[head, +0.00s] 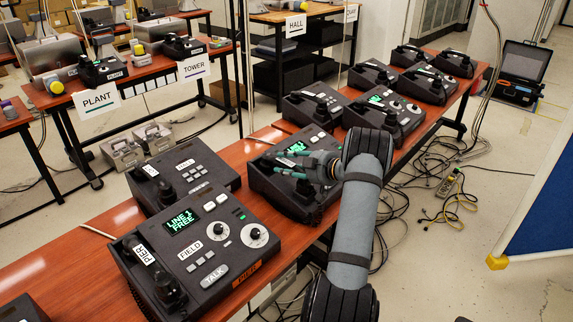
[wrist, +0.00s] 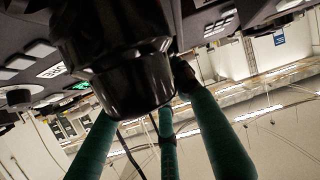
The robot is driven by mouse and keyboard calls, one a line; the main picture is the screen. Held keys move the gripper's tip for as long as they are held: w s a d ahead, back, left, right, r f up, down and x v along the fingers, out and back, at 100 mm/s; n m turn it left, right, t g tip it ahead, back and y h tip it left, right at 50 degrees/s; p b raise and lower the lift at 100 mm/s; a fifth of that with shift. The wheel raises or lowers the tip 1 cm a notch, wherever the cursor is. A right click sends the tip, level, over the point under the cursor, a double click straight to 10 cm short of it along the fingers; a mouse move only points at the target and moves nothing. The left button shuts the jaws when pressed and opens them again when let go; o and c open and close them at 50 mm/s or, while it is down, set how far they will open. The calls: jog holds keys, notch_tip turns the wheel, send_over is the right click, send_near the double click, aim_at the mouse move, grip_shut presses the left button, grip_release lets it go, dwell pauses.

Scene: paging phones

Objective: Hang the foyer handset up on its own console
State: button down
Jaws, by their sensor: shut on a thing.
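My gripper (head: 290,164) has teal fingers and hangs over a dark console (head: 262,172) with a lit green display, in the middle of the red-brown table. In the wrist view the fingers (wrist: 145,100) are closed around a glossy black rounded part of a handset (wrist: 125,82). The rest of that handset runs out of the top of the view, and its name tag is not readable. In the head view my gripper and arm hide part of the console and most of the handset. I cannot tell whether the handset touches the console, and no label reading foyer is legible.
The nearest console (head: 200,243) carries a handset tagged PIER (head: 152,272) and a FIELD label. A console with a HALL-tagged handset (head: 183,172) stands behind it. Several more consoles (head: 384,116) line the table to the right. Cables (head: 440,185) lie on the floor.

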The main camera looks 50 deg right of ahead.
jog(key=c, duration=1.7)
grip_release()
jog(key=shift+f, duration=0.2)
jog(key=o, duration=0.5)
jog(key=shift+r, duration=0.1)
jog(key=shift+s+r, duration=0.1)
jog(key=shift+r, duration=0.1)
jog(key=v, duration=1.2)
jog(key=shift+b, duration=0.35)
